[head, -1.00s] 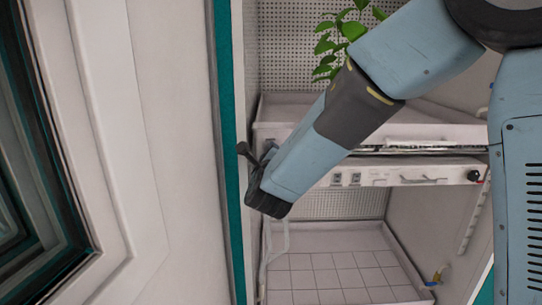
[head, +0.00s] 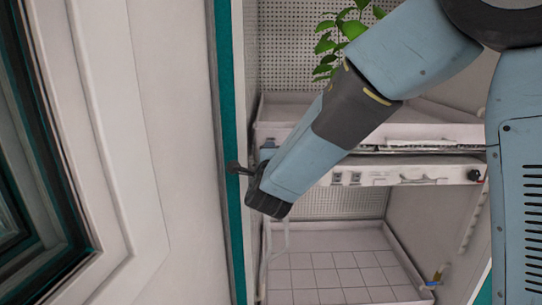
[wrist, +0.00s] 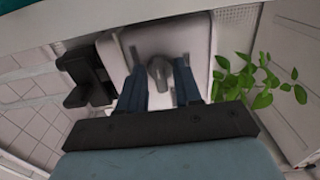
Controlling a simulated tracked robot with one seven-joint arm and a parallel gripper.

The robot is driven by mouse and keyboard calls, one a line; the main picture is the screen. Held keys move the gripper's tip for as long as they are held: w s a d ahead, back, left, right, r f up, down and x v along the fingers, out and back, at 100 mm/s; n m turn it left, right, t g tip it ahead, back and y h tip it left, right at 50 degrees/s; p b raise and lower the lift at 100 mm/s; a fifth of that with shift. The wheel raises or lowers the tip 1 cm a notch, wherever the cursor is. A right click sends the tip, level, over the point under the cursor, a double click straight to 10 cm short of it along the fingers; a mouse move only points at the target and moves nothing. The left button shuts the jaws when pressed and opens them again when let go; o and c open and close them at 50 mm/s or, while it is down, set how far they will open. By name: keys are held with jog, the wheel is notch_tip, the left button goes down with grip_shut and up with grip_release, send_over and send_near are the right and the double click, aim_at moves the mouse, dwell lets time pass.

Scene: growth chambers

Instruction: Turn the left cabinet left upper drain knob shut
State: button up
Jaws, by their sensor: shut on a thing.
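In the wrist view a rounded grey drain knob (wrist: 158,70) stands out from a pale panel, between the two dark blue fingers of my gripper (wrist: 160,80). In the head view my gripper (head: 268,150) is at the left front end of the upper tray, inside the cabinet opening and near the teal door-frame edge. The knob is hidden there behind my wrist and fingers, so its exact turn angle cannot be told.
The upper tray (head: 430,132) spans the cabinet, with a leafy plant (head: 345,30) behind my arm. A black knob (head: 474,175) sits at its right end. A teal upright (head: 230,120) stands close left.

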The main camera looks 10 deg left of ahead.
jog(key=shift+s+a+f, duration=0.1)
jog(key=shift+s+f, duration=0.05)
jog(key=shift+f, duration=0.1)
jog(key=o, duration=0.7)
jog(key=shift+r, duration=0.15)
jog(key=v, duration=1.3)
jog(key=shift+s+d, duration=0.2)
jog(key=shift+s, duration=0.05)
